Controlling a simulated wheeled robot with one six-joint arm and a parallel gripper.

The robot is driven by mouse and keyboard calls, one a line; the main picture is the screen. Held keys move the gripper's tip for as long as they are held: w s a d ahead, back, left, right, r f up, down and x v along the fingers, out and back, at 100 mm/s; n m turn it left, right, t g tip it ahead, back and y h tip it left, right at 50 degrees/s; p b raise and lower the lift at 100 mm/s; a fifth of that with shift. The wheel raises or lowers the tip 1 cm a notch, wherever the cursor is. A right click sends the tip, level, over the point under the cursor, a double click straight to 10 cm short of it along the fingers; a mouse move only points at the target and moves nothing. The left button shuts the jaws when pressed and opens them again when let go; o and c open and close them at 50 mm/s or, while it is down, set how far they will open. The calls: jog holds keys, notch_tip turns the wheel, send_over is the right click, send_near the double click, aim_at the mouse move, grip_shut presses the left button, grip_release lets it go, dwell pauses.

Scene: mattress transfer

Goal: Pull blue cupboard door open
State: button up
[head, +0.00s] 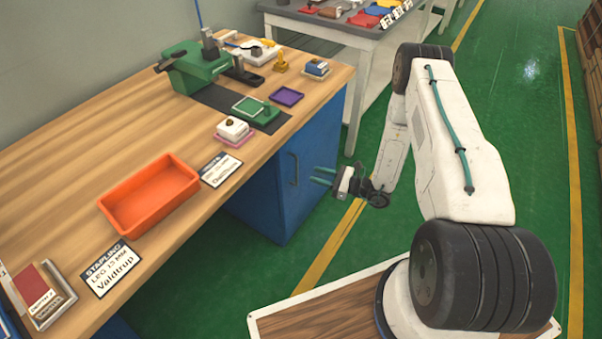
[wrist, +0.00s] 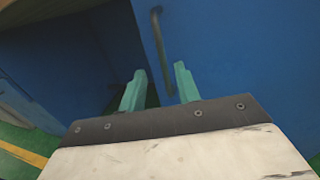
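The blue cupboard (head: 291,176) stands under the right end of the wooden workbench. Its blue door (wrist: 225,60) fills the right of the wrist view and looks shut. A dark vertical bar handle (head: 293,168) is on the door; it also shows in the wrist view (wrist: 162,50). My gripper (head: 322,175) is open and empty, its teal fingers pointing at the door, a short way to the right of the handle in the head view. In the wrist view my gripper (wrist: 160,85) has the handle's lower end appearing between its two fingertips, apart from both.
The workbench (head: 80,130) carries an orange tray (head: 150,195), a green device (head: 195,68) and label cards near its edge. Dark open space lies left of the cupboard under the bench. Green floor (head: 500,130) is clear around my arm.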

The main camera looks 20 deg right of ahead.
jog(key=f+x, duration=0.1)
jog(key=x, duration=0.6)
jog(key=shift+w+f+m, duration=0.15)
jog(key=shift+f+m, duration=0.15)
jog(key=shift+m, duration=0.1)
grip_shut()
